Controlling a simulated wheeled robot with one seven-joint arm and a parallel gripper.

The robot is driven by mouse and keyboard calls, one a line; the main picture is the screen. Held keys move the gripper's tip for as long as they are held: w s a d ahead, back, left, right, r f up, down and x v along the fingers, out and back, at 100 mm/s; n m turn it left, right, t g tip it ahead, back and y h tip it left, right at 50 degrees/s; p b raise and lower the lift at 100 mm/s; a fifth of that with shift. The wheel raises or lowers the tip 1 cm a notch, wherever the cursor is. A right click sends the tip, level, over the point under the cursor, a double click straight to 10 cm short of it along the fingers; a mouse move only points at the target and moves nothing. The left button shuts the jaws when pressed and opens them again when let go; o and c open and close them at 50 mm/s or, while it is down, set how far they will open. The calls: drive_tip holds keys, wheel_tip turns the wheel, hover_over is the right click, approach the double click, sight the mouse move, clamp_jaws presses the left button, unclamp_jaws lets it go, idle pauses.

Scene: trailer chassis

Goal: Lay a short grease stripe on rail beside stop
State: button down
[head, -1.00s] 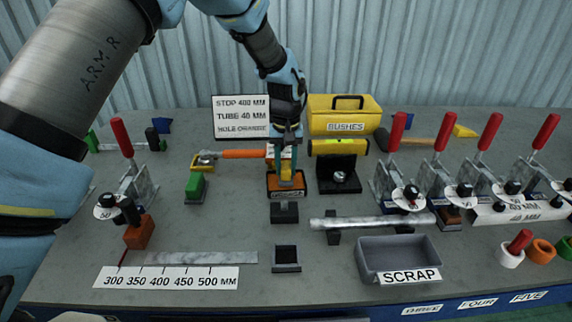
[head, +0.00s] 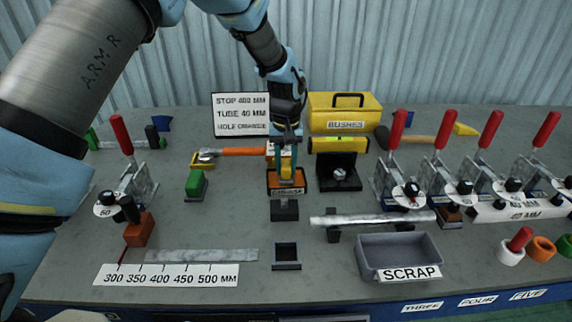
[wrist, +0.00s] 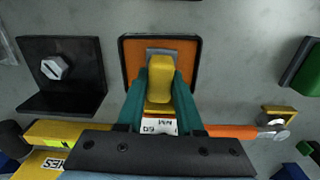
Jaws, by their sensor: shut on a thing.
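My gripper (head: 286,176) is shut on a yellow-handled tool (wrist: 159,80) with a flat grey end, at the orange grease tray (wrist: 128,60). The tray (head: 272,180) has a dark rim and a label reading GREASE. In the wrist view the tool's grey end overlaps the tray's far part; I cannot tell whether it touches the orange surface. The flat grey metal rail (head: 205,256) lies at the front left behind a scale (head: 166,277) marked 300 to 500 mm. An orange-red stop block (head: 139,231) stands near the 300 end, with a thin red pointer below it.
A sign (head: 240,115) reads STOP 400 MM, TUBE 40 MM. A grey scrap bin (head: 400,252) and a tube on supports (head: 370,220) stand right of centre. Red-handled clamps (head: 440,165) line the right; another (head: 124,150) stands left. A small dark socket (head: 286,266) sits right of the rail.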

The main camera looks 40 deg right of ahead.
sight(286, 164)
drive_tip(key=shift+f, duration=0.4)
idle(1.1)
drive_tip(key=shift+r, duration=0.1)
drive_tip(key=shift+r+p, duration=2.1)
drive_tip(key=shift+r, duration=1.4)
